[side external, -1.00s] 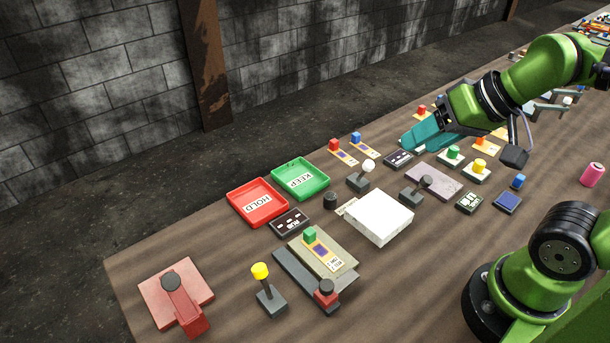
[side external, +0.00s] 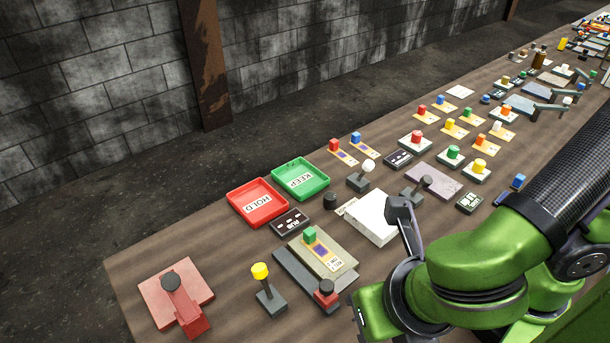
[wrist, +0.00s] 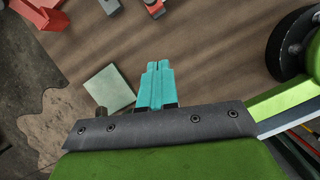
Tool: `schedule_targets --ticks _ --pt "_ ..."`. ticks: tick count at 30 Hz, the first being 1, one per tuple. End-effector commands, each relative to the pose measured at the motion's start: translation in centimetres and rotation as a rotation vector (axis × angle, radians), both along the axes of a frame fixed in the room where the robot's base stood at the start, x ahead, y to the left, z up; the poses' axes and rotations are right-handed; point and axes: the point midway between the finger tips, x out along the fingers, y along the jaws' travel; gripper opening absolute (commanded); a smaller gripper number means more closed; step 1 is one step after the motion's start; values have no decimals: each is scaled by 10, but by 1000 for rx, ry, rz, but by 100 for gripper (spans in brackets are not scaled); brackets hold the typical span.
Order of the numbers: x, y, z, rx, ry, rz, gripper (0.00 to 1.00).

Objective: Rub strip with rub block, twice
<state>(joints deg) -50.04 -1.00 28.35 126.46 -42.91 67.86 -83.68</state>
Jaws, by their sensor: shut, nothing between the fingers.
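My gripper (wrist: 156,84) shows in the wrist view as two teal fingers, shut together and empty above the brown table. In the side view my arm covers the lower right and the fingers do not show. A pale printed strip (side external: 325,258) with a purple patch lies on a grey-tan plate (side external: 340,255) in the side view. A small green block (side external: 310,234) stands at its far end. I cannot tell for sure which piece is the rub block. A pale green square pad (wrist: 109,90) lies left of the fingers, apart from them.
Near the plate are a dark slab with a red block (side external: 326,289), a yellow-topped lever (side external: 261,270), a pink base with a red arm (side external: 178,295), red (side external: 257,216) and green (side external: 318,187) trays and a white box (side external: 379,226). Bare table lies between the pink base and the lever.

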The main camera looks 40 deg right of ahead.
Motion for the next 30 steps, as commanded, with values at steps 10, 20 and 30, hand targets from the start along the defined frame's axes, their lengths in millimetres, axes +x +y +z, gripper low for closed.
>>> schedule_targets --ticks 10,20,30 --pt "10 -5 -14 -65 0 130 0" --pt "34 -12 -79 -65 3 129 0" --pt "73 -21 -91 -57 -1 124 0"
